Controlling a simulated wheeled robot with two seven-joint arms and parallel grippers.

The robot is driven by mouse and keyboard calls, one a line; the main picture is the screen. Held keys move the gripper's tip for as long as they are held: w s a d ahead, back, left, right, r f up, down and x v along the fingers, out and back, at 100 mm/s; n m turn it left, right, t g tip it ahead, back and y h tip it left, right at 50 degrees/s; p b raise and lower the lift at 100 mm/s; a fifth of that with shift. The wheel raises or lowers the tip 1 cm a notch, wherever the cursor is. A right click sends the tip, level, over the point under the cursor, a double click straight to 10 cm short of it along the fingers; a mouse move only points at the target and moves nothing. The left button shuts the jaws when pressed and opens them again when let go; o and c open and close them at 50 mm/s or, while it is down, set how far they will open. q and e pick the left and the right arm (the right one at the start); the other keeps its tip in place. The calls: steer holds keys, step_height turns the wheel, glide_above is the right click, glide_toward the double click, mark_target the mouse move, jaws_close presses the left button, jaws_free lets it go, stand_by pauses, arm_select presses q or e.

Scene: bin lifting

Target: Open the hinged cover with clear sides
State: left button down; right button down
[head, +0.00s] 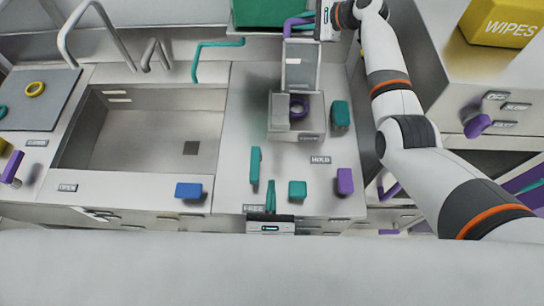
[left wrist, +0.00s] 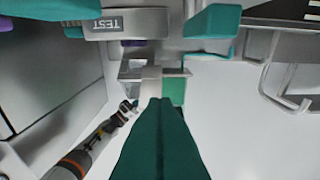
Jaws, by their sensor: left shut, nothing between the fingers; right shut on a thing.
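The hinged cover (head: 301,67) with clear sides stands up at the back edge of a small metal box (head: 297,136) in the head view. A purple handle (head: 294,25) is at its upper end. My right gripper (head: 308,21) is at that handle, with its teal fingers shut on it; the exact contact is small. A purple ring (head: 299,107) shows inside the box. My left gripper (head: 270,198) is shut and empty above the counter's front edge. Its dark green fingers fill the middle of the left wrist view (left wrist: 164,105).
Teal blocks (head: 340,115) (head: 297,190), a teal bar (head: 255,165), a purple block (head: 345,181) and a blue block (head: 188,190) are on the counter. A sink (head: 140,130) lies left. A yellow wipes box (head: 500,24) is at upper right.

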arm_select(q)
steer(key=w+r, duration=0.4)
steer(key=w, duration=0.7)
steer(key=shift+w+r, duration=0.4)
arm_select(e)
steer(key=shift+f, duration=0.1)
steer(key=shift+w+a+f, duration=0.15)
steer(key=shift+f, duration=0.05)
steer(key=c, duration=1.7)
jaws_free()
steer(key=shift+c, duration=0.2)
arm_select(q)
steer(key=shift+w+r, duration=0.25)
steer(key=shift+r, duration=0.25)
steer(key=shift+w+r, duration=0.25)
steer(key=shift+r, duration=0.25)
arm_select(e)
steer(key=o, duration=0.4)
